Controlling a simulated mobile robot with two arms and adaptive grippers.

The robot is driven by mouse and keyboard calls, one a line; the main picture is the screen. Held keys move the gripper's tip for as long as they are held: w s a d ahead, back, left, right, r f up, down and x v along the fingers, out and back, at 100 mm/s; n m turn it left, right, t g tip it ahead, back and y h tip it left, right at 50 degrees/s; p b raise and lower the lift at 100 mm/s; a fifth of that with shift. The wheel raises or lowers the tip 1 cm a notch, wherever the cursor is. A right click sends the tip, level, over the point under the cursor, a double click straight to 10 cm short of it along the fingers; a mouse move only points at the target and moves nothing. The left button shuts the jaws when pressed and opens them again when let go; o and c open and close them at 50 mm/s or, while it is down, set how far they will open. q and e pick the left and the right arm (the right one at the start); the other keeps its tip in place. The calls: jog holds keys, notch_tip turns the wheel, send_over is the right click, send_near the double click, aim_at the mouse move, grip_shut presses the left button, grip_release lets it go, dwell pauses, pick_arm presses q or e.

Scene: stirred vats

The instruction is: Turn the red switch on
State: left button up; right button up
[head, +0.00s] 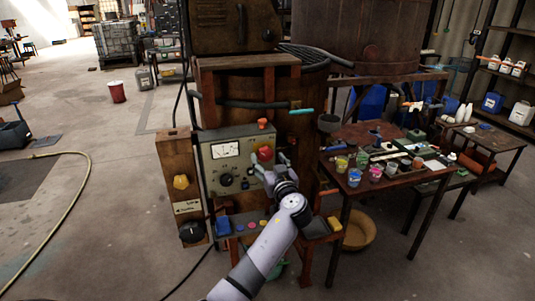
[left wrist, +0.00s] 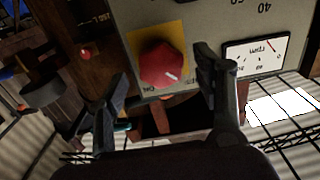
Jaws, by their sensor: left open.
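The red switch (head: 265,154) is a rotary knob at the upper right of the grey control panel (head: 222,178). In the left wrist view the switch (left wrist: 161,63) is a lobed red knob on a yellow square plate (left wrist: 137,40), with a white mark pointing to the lower right. Small lettering beside the plate is too small to read surely. My left gripper (head: 270,163) is open in front of the switch. In the left wrist view its fingers (left wrist: 163,68) stand on either side of the knob; I cannot tell whether they touch it. My right gripper is out of view.
A white-faced meter (left wrist: 256,55) is beside the switch on the panel. A wooden post with a yellow knob (head: 181,182) stands left of the panel. A table (head: 352,184) with several paint pots is at the right. A hose (head: 81,205) lies on open floor at the left.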

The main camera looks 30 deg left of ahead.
pick_arm(q)
jog(key=shift+w+a, duration=0.4)
jog(key=shift+a, duration=0.15)
jog(key=shift+w+a, duration=0.1)
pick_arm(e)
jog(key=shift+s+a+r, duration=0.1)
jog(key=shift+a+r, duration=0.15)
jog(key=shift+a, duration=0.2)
pick_arm(q)
jog(key=c, duration=1.1)
jog(key=shift+c, duration=0.2)
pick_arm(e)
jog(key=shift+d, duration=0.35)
